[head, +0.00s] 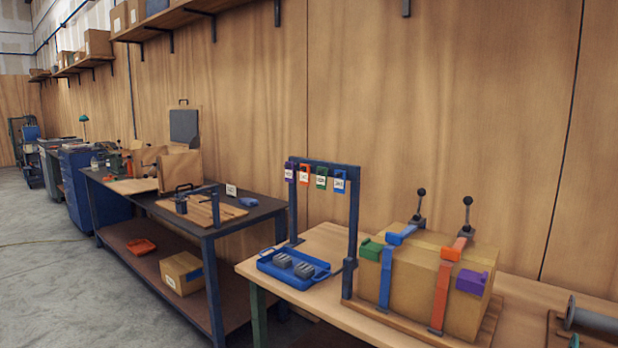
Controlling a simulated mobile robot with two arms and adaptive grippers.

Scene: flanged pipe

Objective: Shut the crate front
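Two things here look crate-like, and I cannot tell for sure which one is the crate. A tan wooden box (181,169) stands on the dark workbench at the left, with a grey panel (184,127) upright at its top. A light flat board (135,186) lies on the bench beside it; whether it is joined to the box is too small to tell. A larger tan box (465,300) sits on a wooden base on the near table, with a blue strap (386,278) and an orange strap (440,296) over it. Neither gripper is in view.
Upright black-knobbed levers (420,205) stand behind the strapped box. A rack (325,165) with coloured tags and a blue tray (292,270) with grey parts stand left of it. A grey pipe (590,320) lies at the right. Open concrete floor (50,260) is at the left.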

